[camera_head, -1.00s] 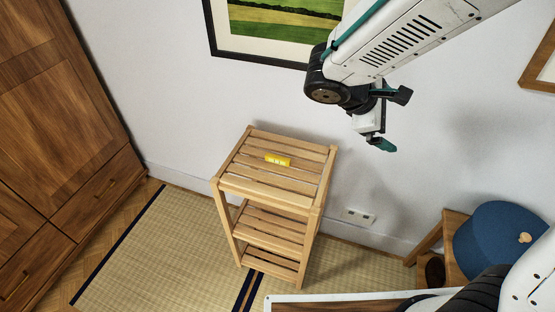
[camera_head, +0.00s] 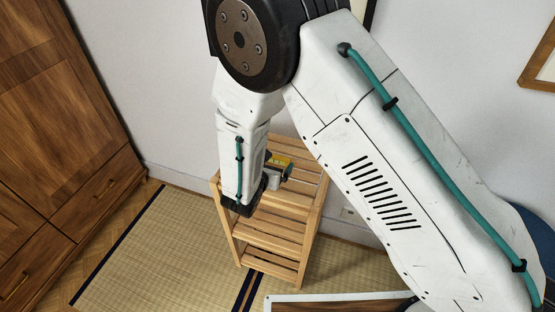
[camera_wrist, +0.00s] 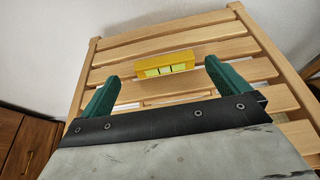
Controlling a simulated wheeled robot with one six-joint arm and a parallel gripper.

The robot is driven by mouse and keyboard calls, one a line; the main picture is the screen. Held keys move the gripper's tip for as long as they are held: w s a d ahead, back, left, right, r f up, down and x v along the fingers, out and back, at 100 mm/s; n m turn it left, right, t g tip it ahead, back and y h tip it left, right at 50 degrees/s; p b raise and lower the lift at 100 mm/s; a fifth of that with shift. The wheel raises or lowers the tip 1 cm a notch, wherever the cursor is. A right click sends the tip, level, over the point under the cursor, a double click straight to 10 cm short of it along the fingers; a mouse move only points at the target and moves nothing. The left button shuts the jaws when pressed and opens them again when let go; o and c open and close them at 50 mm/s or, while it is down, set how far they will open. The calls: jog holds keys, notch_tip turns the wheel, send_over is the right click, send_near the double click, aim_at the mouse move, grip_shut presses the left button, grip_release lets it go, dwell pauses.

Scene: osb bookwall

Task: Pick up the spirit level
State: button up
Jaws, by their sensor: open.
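The spirit level (camera_wrist: 150,67) is a small yellow bar with pale green vials. It lies on the top slats of a wooden slatted stand (camera_wrist: 200,36). In the head view the level (camera_head: 278,160) is partly hidden behind my arm, on the stand (camera_head: 305,205). My gripper (camera_wrist: 158,85) is open, its two green fingers wide apart. In the wrist view the level lies just beyond the fingertips, roughly centred between them, with nothing held. In the head view my gripper (camera_head: 277,178) is close by the level, over the stand's top.
A wooden cabinet (camera_head: 60,130) stands at the left. A white wall (camera_head: 140,60) is behind the stand. A tatami mat (camera_head: 160,240) covers the floor, with free room left of the stand. A white-edged board (camera_head: 330,300) is at the bottom.

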aim_at(277, 157)
jog(key=x, duration=0.5)
jog(key=shift+d+r, duration=0.1)
jog(key=shift+d, duration=0.15)
jog(key=c, duration=1.1)
jog(key=shift+o, duration=0.2)
jog(key=shift+r, duration=0.15)
